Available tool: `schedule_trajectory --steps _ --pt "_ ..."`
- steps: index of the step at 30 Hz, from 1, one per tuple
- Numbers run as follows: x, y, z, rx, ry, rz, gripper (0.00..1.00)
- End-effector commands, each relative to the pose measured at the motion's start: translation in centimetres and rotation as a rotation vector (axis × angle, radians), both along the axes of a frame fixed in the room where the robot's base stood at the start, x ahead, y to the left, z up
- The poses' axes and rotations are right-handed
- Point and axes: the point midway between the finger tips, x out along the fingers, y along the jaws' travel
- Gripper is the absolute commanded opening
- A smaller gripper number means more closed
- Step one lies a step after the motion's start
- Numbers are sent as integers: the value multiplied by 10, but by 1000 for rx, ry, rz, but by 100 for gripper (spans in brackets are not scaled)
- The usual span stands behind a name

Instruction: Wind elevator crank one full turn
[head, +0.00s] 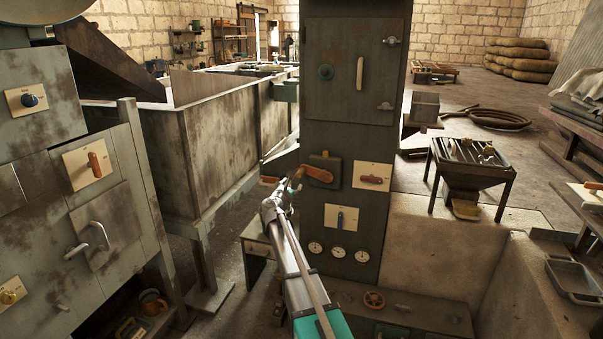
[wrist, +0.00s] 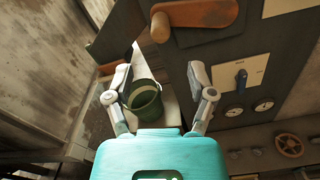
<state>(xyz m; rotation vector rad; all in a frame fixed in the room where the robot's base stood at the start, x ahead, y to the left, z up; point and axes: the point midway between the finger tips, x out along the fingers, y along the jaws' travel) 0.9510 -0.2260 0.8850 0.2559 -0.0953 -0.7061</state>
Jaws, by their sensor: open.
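The crank (head: 318,174) is a brown arm on a dark square plate on the front of the tall grey column. In the wrist view the crank arm (wrist: 206,14) crosses the top edge, with a rounded brown knob (wrist: 160,28) at its left end. My gripper (head: 285,187) is just left of the crank in the head view. In the wrist view my gripper (wrist: 162,72) has its two fingers spread wide with nothing held between them. The knob lies beyond the fingertips; I see no contact.
Right of the crank is an orange-handled lever (head: 372,179) on a pale plate, with a blue switch (head: 341,217) and dials (head: 338,252) below. A green bucket (wrist: 144,104) stands beyond the fingers. A large metal bin (head: 225,140) is left of the column.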

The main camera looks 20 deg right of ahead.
Motion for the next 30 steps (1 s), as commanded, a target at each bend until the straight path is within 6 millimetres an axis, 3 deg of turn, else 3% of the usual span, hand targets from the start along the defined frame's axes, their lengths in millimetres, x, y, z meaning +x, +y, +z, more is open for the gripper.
schedule_trajectory --steps 18,30 --pt "70 -59 0 1 0 -1 71" --pt "94 -81 0 1 -1 0 71"
